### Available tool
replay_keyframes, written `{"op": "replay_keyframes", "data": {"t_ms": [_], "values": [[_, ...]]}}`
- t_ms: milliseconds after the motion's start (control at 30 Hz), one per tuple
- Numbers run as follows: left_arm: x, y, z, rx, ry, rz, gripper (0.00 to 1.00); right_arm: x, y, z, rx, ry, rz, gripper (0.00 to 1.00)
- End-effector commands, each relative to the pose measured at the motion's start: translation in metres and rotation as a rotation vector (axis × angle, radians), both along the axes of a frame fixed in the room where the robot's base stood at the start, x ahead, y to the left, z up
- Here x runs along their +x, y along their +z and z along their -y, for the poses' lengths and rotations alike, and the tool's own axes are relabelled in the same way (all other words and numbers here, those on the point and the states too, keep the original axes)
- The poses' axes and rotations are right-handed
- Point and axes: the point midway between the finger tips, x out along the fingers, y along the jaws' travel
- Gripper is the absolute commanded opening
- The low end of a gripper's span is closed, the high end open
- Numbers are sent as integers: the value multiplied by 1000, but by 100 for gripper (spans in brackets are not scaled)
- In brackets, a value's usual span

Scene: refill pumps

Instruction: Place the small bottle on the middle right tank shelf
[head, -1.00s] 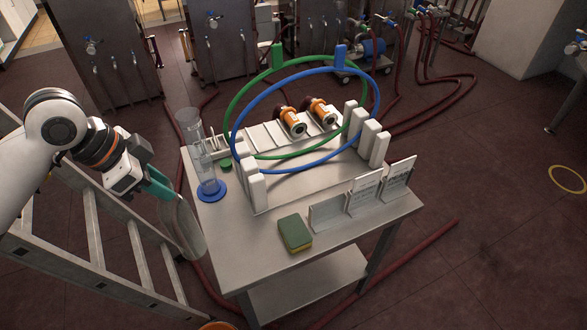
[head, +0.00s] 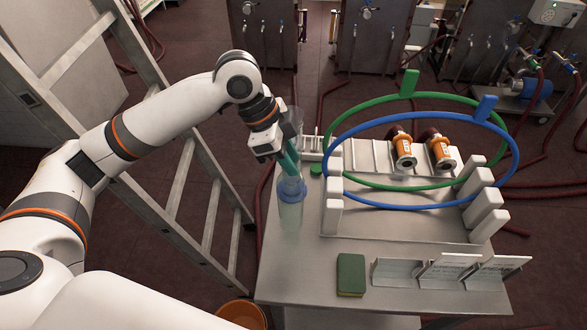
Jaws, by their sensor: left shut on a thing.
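My left gripper (head: 290,155), with teal fingers, is shut on a pale translucent bottle (head: 291,213). The bottle hangs roughly upright at the left edge of the steel table (head: 290,275). It overlaps the blue base of a clear measuring cylinder (head: 292,120) in the picture; I cannot tell whether they touch. The fingers hide the top of the bottle. Steel tanks (head: 262,35) with taps stand along the back. I cannot make out the middle right tank shelf. My right gripper is not in view.
The table holds a rack with green (head: 410,85) and blue (head: 487,103) hoops, two orange-brown fittings (head: 403,150), a green sponge (head: 351,275) and white cards (head: 447,268). A ladder (head: 180,190) stands left of it. An orange bucket (head: 243,314) is at the bottom. Red hoses cross the floor.

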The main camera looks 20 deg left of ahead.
Motion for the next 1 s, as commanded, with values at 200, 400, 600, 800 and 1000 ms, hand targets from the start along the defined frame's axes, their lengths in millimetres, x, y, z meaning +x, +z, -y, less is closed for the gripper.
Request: {"op": "replay_keyframes", "data": {"t_ms": [200, 400, 600, 800, 1000], "values": [[-1, -18, 0, 0, 0, -1, 0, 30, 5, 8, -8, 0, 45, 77], [0, -42, 0, -1, 0, 1, 0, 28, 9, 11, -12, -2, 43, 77], [0, -42, 0, -1, 0, 4, 0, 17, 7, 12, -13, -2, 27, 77], [0, -44, 0, -1, -1, 2, 42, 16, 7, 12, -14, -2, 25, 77], [0, -44, 0, -1, -1, 2, 48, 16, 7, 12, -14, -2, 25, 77]]}}
